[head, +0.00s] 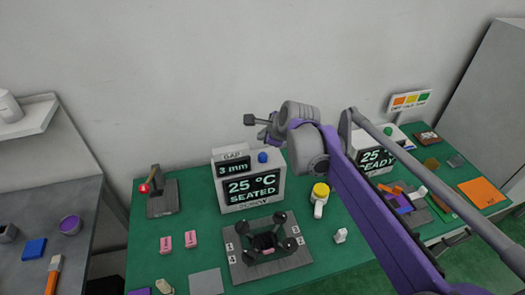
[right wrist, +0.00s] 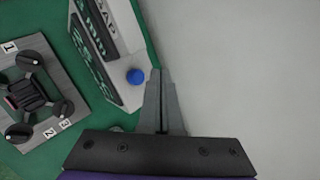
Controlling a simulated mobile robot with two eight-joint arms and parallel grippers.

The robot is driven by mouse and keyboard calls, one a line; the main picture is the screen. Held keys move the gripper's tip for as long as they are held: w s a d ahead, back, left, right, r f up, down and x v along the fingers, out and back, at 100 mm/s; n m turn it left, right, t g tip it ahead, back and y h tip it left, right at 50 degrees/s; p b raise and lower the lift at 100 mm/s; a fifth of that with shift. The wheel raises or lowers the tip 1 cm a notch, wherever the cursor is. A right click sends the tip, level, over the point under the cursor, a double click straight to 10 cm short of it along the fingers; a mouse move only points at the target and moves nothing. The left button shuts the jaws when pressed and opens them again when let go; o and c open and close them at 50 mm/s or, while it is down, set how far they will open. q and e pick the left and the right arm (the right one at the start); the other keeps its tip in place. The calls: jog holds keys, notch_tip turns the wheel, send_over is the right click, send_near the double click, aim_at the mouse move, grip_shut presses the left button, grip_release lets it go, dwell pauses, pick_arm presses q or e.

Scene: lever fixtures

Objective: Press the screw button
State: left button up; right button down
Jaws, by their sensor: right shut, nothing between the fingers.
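The screw station is a white box (head: 280,187) with a display reading 25 °C SEATED and a lower label that looks like SCREW. A blue button (head: 263,157) sits on its top; it also shows in the right wrist view (right wrist: 135,76). My right gripper (head: 252,120) is shut and empty, in the air above the box. In the right wrist view its closed fingertips (right wrist: 158,72) appear just right of the blue button, apart from it in the picture. The height gap is hard to judge. My left gripper is not in view.
A plate with a black clamp fixture (head: 267,241) stands before the box. A red-knobbed lever (head: 145,188) is at left, a yellow-topped device (head: 320,190) at right. A second display box (head: 376,160) is partly behind my arm. The wall rises behind the green table.

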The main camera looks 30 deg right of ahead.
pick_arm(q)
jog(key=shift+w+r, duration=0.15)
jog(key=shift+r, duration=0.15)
pick_arm(e)
jog(key=shift+w+d+r+m, duration=0.8)
jog(key=shift+w+d+m, duration=0.15)
jog(key=shift+d+m, duration=0.2)
jog(key=shift+a, duration=0.1)
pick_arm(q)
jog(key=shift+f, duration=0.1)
pick_arm(e)
jog(key=shift+f, duration=0.15)
jog(key=b, duration=0.4)
send_over(265, 157)
notch_tip(265, 157, down, 8)
jog(key=shift+s+r, duration=0.1)
jog(key=shift+f, duration=0.4)
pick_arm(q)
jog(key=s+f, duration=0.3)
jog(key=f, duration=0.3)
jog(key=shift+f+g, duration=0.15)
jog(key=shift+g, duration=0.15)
